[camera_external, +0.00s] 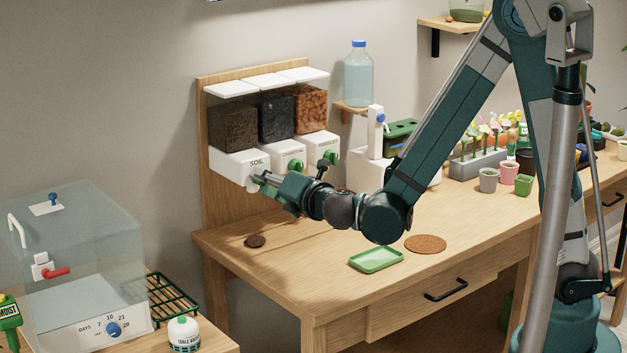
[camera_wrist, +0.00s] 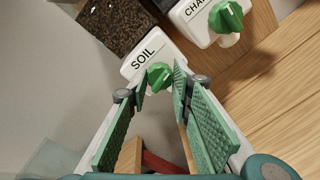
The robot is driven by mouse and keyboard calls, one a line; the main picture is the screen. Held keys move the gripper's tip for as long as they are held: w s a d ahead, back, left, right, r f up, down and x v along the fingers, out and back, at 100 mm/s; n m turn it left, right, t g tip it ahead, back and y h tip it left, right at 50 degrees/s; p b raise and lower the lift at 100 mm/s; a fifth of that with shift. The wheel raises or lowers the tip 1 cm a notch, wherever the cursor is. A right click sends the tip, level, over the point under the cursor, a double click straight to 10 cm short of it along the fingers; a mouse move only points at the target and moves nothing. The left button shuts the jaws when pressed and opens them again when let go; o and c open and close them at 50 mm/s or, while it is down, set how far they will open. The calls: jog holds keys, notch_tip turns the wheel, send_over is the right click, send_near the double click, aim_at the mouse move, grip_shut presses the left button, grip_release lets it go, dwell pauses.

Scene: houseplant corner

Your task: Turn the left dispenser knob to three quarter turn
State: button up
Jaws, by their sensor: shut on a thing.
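The left dispenser (camera_external: 235,166) is a white box labelled SOIL under a clear bin of dark brown soil. Its green knob (camera_wrist: 160,76) shows in the wrist view between my fingertips. My gripper (camera_external: 263,181) reaches the front of this dispenser from the right and is shut on the knob. In the wrist view my gripper (camera_wrist: 157,84) has a green pad on each side of the knob. In the external view the fingers mostly hide the knob, so its turn angle is hard to read. Some soil (camera_external: 255,241) lies on the table below.
Two more dispensers with green knobs stand just right: the middle knob (camera_external: 296,165) and the right knob (camera_external: 331,154). A green tray (camera_external: 376,259) and a brown round mat (camera_external: 425,244) lie on the wooden table (camera_external: 300,270). A clear cabinet (camera_external: 75,255) stands at the left.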

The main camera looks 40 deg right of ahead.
jog(key=shift+d+f+n+t+b, duration=0.1)
jog(key=shift+n+t+b, duration=0.4)
jog(key=shift+n, duration=5.25)
jog(key=shift+d+n+t+b, duration=0.15)
jog(key=shift+n+b, duration=0.65)
jog(key=shift+n, duration=5)
jog(key=shift+a+f+n+t+b, duration=0.1)
jog(key=shift+n+t+b, duration=0.4)
jog(key=shift+n, duration=5.25)
jog(key=o, duration=0.9)
jog(key=shift+s, duration=0.1)
